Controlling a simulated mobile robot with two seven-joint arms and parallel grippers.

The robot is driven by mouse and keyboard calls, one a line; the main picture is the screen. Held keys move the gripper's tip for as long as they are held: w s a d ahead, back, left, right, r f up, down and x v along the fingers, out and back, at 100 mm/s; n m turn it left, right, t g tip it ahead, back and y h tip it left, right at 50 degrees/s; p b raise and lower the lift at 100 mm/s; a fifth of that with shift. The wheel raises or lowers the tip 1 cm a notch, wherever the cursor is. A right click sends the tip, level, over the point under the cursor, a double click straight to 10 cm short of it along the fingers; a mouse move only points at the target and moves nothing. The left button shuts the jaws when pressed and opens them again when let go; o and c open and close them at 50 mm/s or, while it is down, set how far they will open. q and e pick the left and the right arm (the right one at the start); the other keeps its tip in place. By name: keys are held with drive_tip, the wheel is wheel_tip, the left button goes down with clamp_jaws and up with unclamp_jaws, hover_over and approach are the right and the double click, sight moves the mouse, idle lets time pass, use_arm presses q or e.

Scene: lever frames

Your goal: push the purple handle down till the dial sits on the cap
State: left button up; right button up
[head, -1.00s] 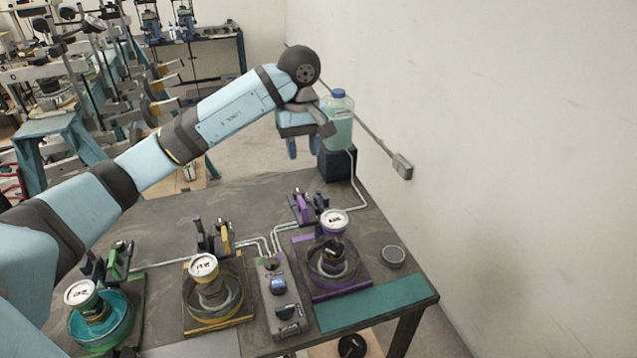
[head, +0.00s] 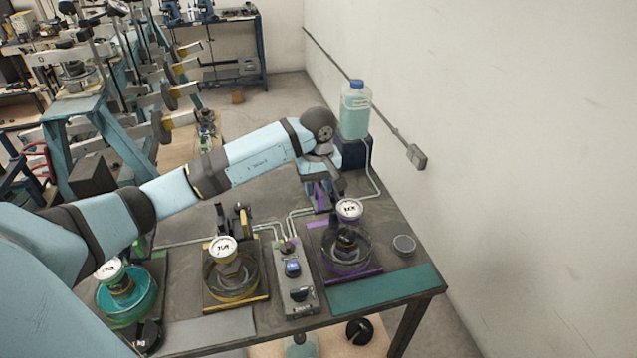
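The purple station stands at the right of the bench in the head view. Its purple handle (head: 319,197) is mostly hidden behind my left gripper. Its white-faced dial (head: 349,209) stands above the dark cap (head: 346,240) in a round dish; whether they touch I cannot tell. The dish sits on a purple-edged base (head: 353,275). My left gripper (head: 336,196) points down at the handle, just behind and left of the dial. I cannot tell whether its fingers are open or touch the handle. My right gripper is not in view.
A yellow station (head: 234,290) and a green station (head: 127,298) stand to the left. A grey control box (head: 295,283) sits between the yellow and purple ones. A bottle (head: 355,110) stands behind. A teal mat (head: 385,290) and small round lid (head: 403,244) lie at right.

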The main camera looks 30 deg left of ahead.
use_arm(q)
clamp_jaws()
wheel_tip(320, 180, down, 5)
drive_tip(key=b, duration=0.4)
drive_tip(key=shift+f, duration=0.1)
drive_tip(key=shift+s, duration=0.1)
drive_tip(key=shift+d, duration=0.1)
drive_tip(key=shift+c, duration=0.9)
unclamp_jaws()
drive_tip(key=shift+o, duration=0.9)
